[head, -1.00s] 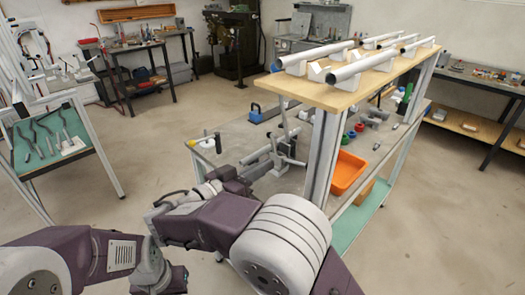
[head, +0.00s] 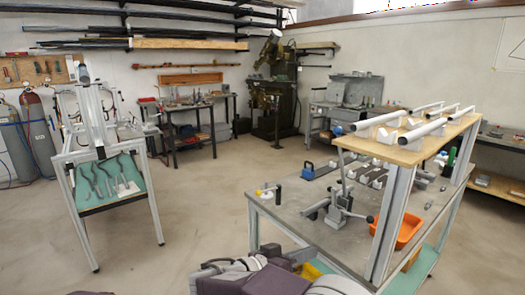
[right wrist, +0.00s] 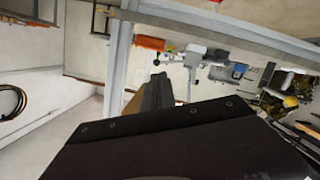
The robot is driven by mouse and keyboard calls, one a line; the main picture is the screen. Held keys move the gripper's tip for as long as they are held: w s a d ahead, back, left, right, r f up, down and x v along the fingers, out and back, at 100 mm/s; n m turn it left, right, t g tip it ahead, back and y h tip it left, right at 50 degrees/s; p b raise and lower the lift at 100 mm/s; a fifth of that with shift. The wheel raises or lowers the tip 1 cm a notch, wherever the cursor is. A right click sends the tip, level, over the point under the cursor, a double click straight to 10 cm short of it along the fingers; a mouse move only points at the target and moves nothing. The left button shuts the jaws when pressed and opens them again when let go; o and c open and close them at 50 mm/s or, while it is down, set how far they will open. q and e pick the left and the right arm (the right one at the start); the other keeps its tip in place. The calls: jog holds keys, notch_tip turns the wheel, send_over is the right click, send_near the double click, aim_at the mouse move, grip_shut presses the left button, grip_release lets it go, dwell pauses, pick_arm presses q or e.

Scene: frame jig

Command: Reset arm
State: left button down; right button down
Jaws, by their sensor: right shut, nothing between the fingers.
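My right gripper (head: 212,268) shows at the bottom of the head view, low in front of the jig table, partly cut off by the frame edge. In the right wrist view its dark fingers (right wrist: 152,92) are together with nothing between them. My left gripper does not show in the head view; only a dark bit of my body is at the bottom left edge. The frame jig table (head: 322,228) stands at the right, with a grey clamp (head: 340,203) and several small parts on its top. A wooden upper shelf (head: 408,154) carries several white tubes on blocks.
An orange bin (head: 408,230) sits under the shelf. A stand with a teal tool tray (head: 108,184) is at the left. Gas cylinders (head: 40,135), a workbench (head: 190,132) and a green machine (head: 272,95) line the back wall. The floor (head: 205,200) between stand and table is clear.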

jog(key=s+d+f+n+g+y, duration=0.4)
jog(key=s+d+f+g, duration=0.25)
jog(key=d+f, duration=0.4)
jog(key=s+a+f+n+g+y, duration=0.1)
jog(key=s+a+f+n+y, duration=0.15)
jog(key=s+f+y, duration=0.75)
notch_tip(320, 180, up, 16)
jog(key=p, duration=1.7)
jog(key=shift+a+h, duration=0.2)
jog(key=shift+h, duration=0.2)
